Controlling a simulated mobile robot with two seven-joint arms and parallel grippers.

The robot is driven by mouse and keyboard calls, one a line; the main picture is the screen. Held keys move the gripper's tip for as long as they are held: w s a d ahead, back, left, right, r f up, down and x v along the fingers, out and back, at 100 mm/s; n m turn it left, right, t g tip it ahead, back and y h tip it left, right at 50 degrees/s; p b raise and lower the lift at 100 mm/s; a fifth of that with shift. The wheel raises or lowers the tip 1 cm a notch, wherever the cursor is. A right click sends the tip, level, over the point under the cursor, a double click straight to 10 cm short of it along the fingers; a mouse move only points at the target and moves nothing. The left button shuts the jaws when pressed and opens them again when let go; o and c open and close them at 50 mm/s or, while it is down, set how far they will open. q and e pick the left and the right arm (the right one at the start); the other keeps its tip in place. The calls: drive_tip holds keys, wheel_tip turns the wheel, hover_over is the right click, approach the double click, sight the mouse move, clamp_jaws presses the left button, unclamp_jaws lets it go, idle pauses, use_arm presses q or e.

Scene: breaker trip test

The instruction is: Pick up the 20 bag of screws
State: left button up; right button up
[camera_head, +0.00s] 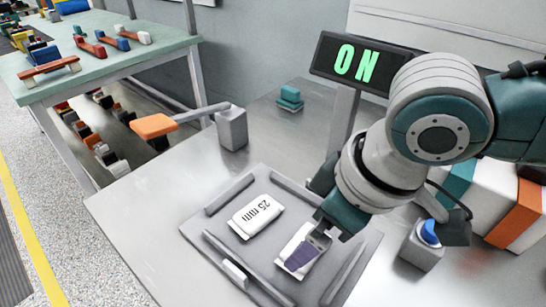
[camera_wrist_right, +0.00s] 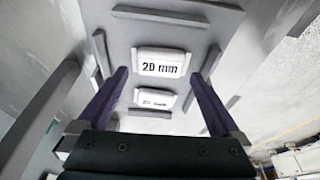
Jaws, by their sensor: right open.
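A white bag (camera_head: 296,240) lies on the grey tray (camera_head: 215,222), partly covered by my right gripper. In the right wrist view a white bag marked "20 mm" (camera_wrist_right: 160,62) lies ahead, between the fingers. A second white piece with a blurred label that seems to read "20 mm" (camera_wrist_right: 155,98) is nearer. A white bag marked "25 mm" (camera_head: 257,217) lies to the left on the tray. My right gripper (camera_head: 312,240) is open, its dark purple fingers (camera_wrist_right: 158,80) apart on both sides; I cannot tell if they touch the bag. My left gripper is not in view.
A display reading "ON" (camera_head: 356,64) stands behind the tray. A grey box with an orange-ended lever (camera_head: 231,128) is at the back left, a blue button box (camera_head: 421,250) at the right. Raised strips edge the tray. The metal table is clear at the front left.

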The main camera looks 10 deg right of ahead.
drive_tip(key=x, duration=0.3)
drive_tip(key=shift+f+b, duration=0.2)
drive_tip(key=shift+b, duration=0.15)
drive_tip(key=shift+c, duration=0.2)
drive_tip(key=c, duration=1.1)
